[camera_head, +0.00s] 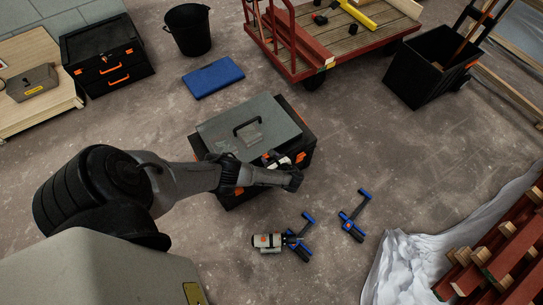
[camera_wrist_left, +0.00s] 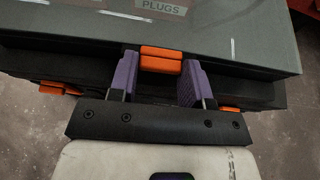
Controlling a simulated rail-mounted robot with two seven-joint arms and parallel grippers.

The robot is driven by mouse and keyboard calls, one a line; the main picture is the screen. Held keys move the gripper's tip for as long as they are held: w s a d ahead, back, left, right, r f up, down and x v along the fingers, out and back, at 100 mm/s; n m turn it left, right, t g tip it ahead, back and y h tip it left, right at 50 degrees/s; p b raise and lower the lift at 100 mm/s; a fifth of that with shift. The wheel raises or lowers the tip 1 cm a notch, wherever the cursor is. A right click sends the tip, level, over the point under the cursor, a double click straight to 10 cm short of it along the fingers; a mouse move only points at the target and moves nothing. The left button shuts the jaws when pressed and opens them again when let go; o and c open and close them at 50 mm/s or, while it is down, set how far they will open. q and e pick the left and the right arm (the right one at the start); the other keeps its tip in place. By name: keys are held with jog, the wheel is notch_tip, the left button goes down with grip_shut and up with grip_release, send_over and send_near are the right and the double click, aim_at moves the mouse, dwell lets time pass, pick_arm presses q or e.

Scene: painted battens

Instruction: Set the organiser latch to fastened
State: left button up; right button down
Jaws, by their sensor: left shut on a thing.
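The organiser, a black box with a grey lid (camera_head: 222,127) and a dark handle, stands on the floor in the head view. Its lid (camera_wrist_left: 255,35), marked "PLUGS", fills the top of the left wrist view. An orange latch (camera_wrist_left: 160,60) in two stacked pieces sits at the middle of its front edge. My left gripper (camera_head: 272,160) is at that edge. In the wrist view its purple pads (camera_wrist_left: 157,80) stand on both sides of the latch, shut on it. Whether the latch is fastened I cannot tell. My right gripper is not in view.
Blue-handled tools (camera_head: 352,215) and a small canister (camera_head: 266,241) lie on the floor in front. A blue case (camera_head: 213,77), a black bucket (camera_head: 188,30), a red cart (camera_head: 345,45) and a black bin (camera_head: 425,70) stand behind. White sheeting (camera_head: 410,265) lies at right.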

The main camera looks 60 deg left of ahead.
pick_arm(q)
jog(key=shift+h, duration=0.3)
jog(key=o, duration=0.9)
jog(key=shift+a, duration=0.1)
jog(key=shift+r, duration=0.1)
jog(key=p+v, duration=0.6)
jog(key=v, duration=0.7)
jog(key=shift+d+r, duration=0.1)
jog(key=shift+d, duration=0.3)
